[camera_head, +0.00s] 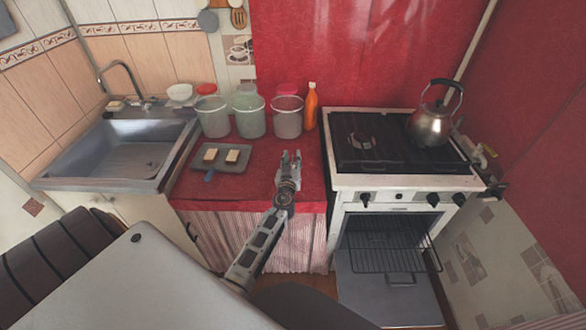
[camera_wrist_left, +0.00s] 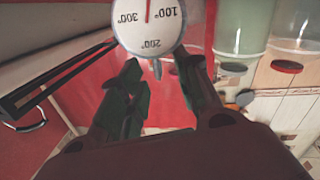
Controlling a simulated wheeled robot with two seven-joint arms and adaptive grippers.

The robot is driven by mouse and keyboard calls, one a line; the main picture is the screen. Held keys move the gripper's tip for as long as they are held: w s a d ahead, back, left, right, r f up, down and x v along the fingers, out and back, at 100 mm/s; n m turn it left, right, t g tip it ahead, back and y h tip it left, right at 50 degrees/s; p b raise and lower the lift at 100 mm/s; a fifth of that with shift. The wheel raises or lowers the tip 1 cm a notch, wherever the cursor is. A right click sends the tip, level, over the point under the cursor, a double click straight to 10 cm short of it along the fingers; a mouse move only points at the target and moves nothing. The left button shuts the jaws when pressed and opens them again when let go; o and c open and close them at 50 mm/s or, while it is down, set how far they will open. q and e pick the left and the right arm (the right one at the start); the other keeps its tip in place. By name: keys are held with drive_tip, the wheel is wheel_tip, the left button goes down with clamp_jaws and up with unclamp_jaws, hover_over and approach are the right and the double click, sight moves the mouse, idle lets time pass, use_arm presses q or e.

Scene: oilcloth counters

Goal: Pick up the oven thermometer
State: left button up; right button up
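The oven thermometer (camera_wrist_left: 148,24) has a round white dial with black numbers and a red pointer. In the left wrist view it is at the top, upside down and partly cut off, just beyond my fingertips. A small metal stem points down from its dial. My left gripper (camera_wrist_left: 160,66) is open, its two dark fingers apart with nothing clearly between them. In the head view my left gripper (camera_head: 289,160) is over the right part of the red counter (camera_head: 258,182). I cannot make out the thermometer there. My right gripper is not in view.
A stove (camera_head: 385,145) with a kettle (camera_head: 432,122) stands right of the gripper, its oven door open. Several clear containers (camera_head: 250,118) and an orange bottle (camera_head: 311,108) stand behind.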

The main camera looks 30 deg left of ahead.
use_arm(q)
drive_tip(key=shift+x, duration=0.75)
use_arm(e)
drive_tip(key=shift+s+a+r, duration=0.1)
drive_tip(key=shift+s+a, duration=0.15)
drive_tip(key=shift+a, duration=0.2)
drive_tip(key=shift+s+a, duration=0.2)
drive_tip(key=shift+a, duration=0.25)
